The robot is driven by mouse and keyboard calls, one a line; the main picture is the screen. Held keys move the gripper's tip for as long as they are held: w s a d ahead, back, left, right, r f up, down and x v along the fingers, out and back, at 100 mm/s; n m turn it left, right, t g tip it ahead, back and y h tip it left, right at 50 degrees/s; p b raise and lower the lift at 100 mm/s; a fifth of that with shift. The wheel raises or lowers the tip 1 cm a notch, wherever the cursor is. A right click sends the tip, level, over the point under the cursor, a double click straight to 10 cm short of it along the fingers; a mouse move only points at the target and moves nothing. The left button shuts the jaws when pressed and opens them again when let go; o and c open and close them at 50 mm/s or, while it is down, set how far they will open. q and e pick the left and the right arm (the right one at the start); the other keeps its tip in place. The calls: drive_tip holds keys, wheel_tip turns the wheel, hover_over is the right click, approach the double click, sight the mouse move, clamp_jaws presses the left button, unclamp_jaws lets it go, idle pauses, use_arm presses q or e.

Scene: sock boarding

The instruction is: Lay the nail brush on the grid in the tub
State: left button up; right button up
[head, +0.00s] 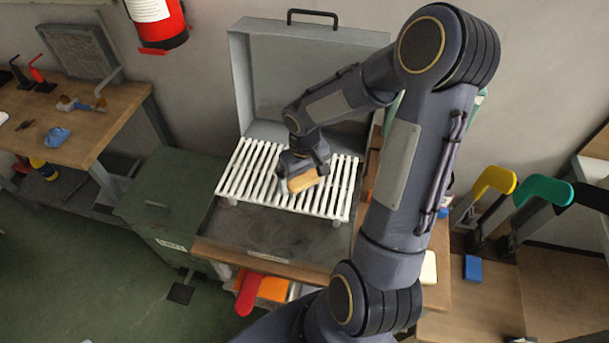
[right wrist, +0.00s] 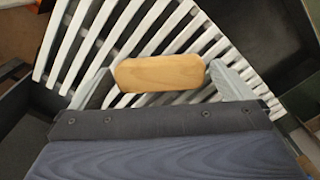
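The nail brush (head: 306,180), with a light wooden back, is at the white slatted grid (head: 250,172) in the open grey tub (head: 270,228). My right gripper (head: 304,178) is over the middle of the grid, with its fingers at the two ends of the brush. In the right wrist view the brush (right wrist: 158,73) spans the space between the pale fingertips (right wrist: 160,80), and the grid's slats (right wrist: 140,30) show behind it. I cannot tell whether the brush touches the slats. Its bristles are hidden. My left gripper is not in view.
The tub's raised lid (head: 300,80) stands behind the grid. A green cabinet (head: 170,200) is at its left. A wooden bench (head: 75,125) with tools is further left. Coloured-handled tools (head: 540,190) stand at the right. The grid around the brush is clear.

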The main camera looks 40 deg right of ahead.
sight(305, 179)
drive_tip(key=shift+r, duration=0.1)
wheel_tip(305, 179, up, 12)
drive_tip(key=s+a+r+t+y, duration=0.3)
drive_tip(key=s+a, duration=0.8)
drive_tip(key=s, duration=0.4)
drive_tip(key=shift+a+r+t+y, duration=0.35)
drive_tip(key=shift+r+t, duration=0.2)
drive_tip(key=shift+t, duration=0.75)
